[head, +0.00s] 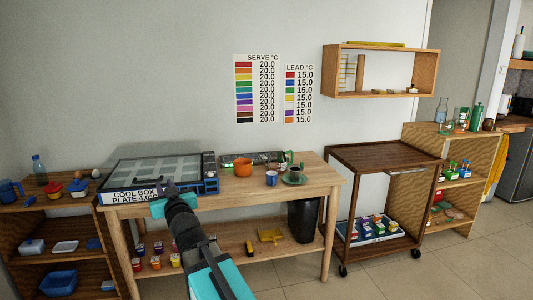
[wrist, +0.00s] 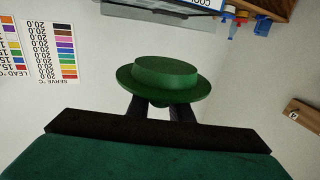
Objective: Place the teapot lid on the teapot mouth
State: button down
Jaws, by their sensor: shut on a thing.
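My gripper (head: 167,187) is raised in front of the cool box at the left of the table in the head view. In the wrist view my gripper (wrist: 161,106) has its two dark fingers closed on the underside, as pictured, of a round green lid (wrist: 165,78). The lid has a wide brim and a raised round part facing away from the fingers. I cannot make out the lid in the head view. A dark green pot (head: 293,173), which looks like the teapot, stands at the right of the table. Its mouth is too small to tell clearly.
A blue cup (head: 271,178) stands close left of the pot, and an orange pot (head: 243,167) is farther left. A flat tray with small items (head: 266,159) lies behind them. The cool box (head: 140,190) fills the table's left. The table's front right (head: 260,193) is mostly clear.

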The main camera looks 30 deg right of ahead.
aim_at(278, 155)
jog(key=i, duration=1.25)
